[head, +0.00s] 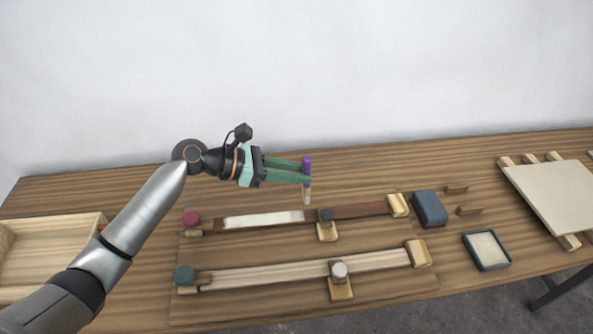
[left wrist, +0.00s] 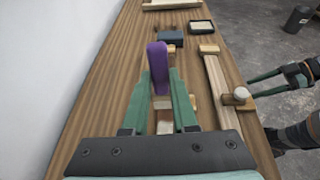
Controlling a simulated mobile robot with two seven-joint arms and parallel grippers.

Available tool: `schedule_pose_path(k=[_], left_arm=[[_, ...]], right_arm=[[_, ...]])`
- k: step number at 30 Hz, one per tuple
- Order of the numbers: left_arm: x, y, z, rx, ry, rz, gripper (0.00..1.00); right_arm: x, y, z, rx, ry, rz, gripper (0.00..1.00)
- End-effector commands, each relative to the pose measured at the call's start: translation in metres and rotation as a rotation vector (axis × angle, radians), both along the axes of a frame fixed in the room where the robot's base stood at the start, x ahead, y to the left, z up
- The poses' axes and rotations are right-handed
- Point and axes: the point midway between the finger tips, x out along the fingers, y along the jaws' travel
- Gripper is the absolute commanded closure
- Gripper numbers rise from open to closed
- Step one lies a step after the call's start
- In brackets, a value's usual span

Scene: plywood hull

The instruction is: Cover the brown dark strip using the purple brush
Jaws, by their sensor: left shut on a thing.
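My left gripper (head: 303,171) is shut on the purple brush (head: 307,163), whose pale bristles point down. In the head view the brush is above and behind the middle of the dark strip. The brown dark strip (head: 358,211) lies on a board on the bench, with a white coat (head: 262,219) over part of its left half and bare brown to the right. In the left wrist view the purple handle (left wrist: 158,68) stands between the green fingers and hides part of the strip. My right gripper (left wrist: 270,82) shows there beyond the bench edge, its fingers apart and empty.
A paler strip (head: 300,269) lies in front. Wooden blocks and round knobs, including a dark one (head: 325,215) and a grey one (head: 339,270), stand along the strips. A blue block (head: 429,208), a dark-rimmed tray (head: 487,251) and a pale panel (head: 555,194) lie right; a wooden box (head: 45,222) lies left.

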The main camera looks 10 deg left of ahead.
Motion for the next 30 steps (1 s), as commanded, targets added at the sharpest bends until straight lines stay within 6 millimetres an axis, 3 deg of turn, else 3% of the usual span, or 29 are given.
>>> schedule_pose_path(k=[12, 26, 27, 30], left_arm=[[0.000, 0.000, -0.045, -0.001, 0.002, 0.001, 1.00], [0.000, 0.000, -0.052, 0.001, 0.001, 0.000, 1.00], [0.000, 0.000, -0.052, 0.001, 0.001, 0.000, 0.76], [0.000, 0.000, -0.052, 0.001, 0.001, 0.000, 0.87]], right_arm=[[0.000, 0.000, -0.012, 0.000, -0.001, 0.000, 0.33], [0.000, 0.000, -0.013, 0.000, -0.001, 0.000, 0.33], [0.000, 0.000, -0.013, 0.000, -0.001, 0.000, 0.33], [0.000, 0.000, -0.013, 0.000, -0.001, 0.000, 0.33]])
